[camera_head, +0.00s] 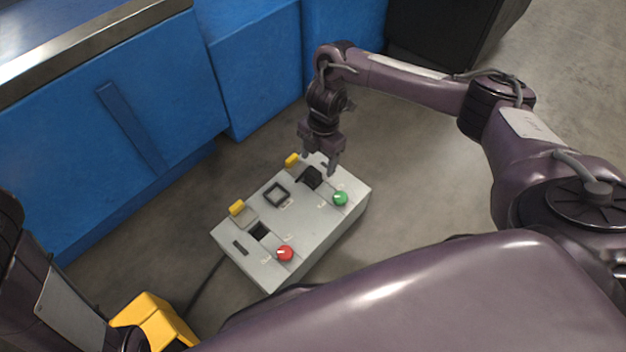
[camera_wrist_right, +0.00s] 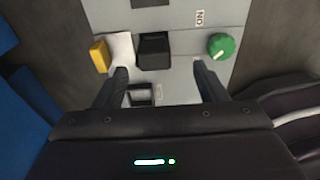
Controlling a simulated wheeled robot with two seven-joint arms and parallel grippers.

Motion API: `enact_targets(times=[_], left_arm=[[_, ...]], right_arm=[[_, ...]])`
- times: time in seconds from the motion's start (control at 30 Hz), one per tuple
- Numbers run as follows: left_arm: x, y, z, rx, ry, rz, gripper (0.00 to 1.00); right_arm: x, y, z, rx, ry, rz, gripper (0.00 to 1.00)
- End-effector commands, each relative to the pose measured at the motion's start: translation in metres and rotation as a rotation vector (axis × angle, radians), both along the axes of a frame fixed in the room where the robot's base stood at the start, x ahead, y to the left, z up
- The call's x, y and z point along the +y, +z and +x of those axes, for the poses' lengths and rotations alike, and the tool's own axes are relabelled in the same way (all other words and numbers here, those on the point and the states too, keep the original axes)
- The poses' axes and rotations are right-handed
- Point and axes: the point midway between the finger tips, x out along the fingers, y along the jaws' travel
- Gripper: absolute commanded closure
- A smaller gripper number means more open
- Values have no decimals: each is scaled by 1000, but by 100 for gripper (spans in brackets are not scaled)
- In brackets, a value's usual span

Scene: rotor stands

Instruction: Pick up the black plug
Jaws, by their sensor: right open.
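The black plug (camera_head: 311,177) is a small dark block on the top face of the grey panel box (camera_head: 313,228), near its far right end. In the right wrist view the plug (camera_wrist_right: 153,50) lies just past the fingertips, between a yellow block and a green knob. My right gripper (camera_head: 320,167) is above that end of the box, fingers pointing down, and partly overlaps the plug in the head view. Its fingers (camera_wrist_right: 161,72) are spread wide with nothing between them. My left gripper is not in view.
The box also carries a green knob (camera_head: 340,198), a red knob (camera_head: 285,253), two yellow blocks, an empty square frame (camera_head: 276,195) and a dark recess (camera_head: 260,231). Blue cabinets (camera_head: 120,130) stand behind. A yellow object (camera_head: 155,318) is at lower left.

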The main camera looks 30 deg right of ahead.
Motion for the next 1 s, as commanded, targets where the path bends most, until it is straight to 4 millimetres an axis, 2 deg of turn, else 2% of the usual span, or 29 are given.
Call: enact_targets(times=[0.03,0.27,0.4,0.5,0.77,1.0], left_arm=[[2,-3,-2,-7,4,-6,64],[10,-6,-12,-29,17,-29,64],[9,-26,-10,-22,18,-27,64],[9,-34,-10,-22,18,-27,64],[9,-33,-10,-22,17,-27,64],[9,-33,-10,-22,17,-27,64]], right_arm=[[1,-8,0,0,0,1,35],[6,-27,3,-2,0,2,35],[10,-46,5,-2,0,2,35],[12,-58,4,-2,0,2,35],[12,-57,3,-2,-1,2,35],[12,-57,3,-2,-1,2,65]])
